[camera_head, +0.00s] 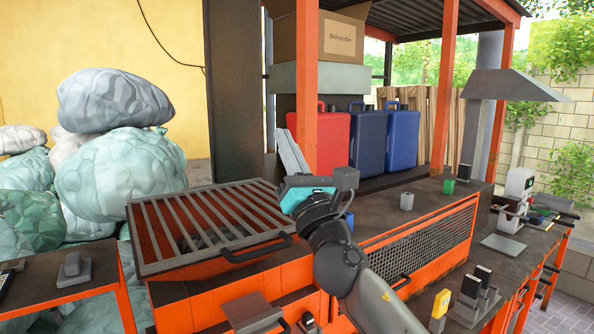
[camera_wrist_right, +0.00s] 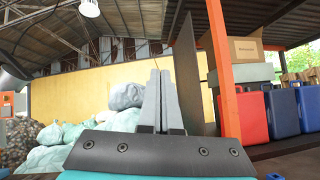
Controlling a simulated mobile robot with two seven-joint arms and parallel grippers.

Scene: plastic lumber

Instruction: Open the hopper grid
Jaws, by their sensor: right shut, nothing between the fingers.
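The hopper grid (camera_head: 196,229), a dark frame with grey parallel bars, lies over the orange hopper (camera_head: 225,284) in the head view. Its black handle (camera_head: 257,248) is on the front edge at the right. Dark contents show dimly between the bars. My right gripper (camera_head: 287,152) is above and beyond the grid's right side, with its grey fingers pointing up and slightly left. It is clear of the handle. In the wrist view the right gripper (camera_wrist_right: 159,98) has its two fingers together with nothing between them. The grid is not seen in that view. My left gripper is not in view.
An orange post (camera_head: 306,90) and a dark column (camera_head: 237,90) stand behind the gripper. Red and blue canisters (camera_head: 325,142) stand on the bench behind. Stuffed bags (camera_head: 120,175) are piled at left.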

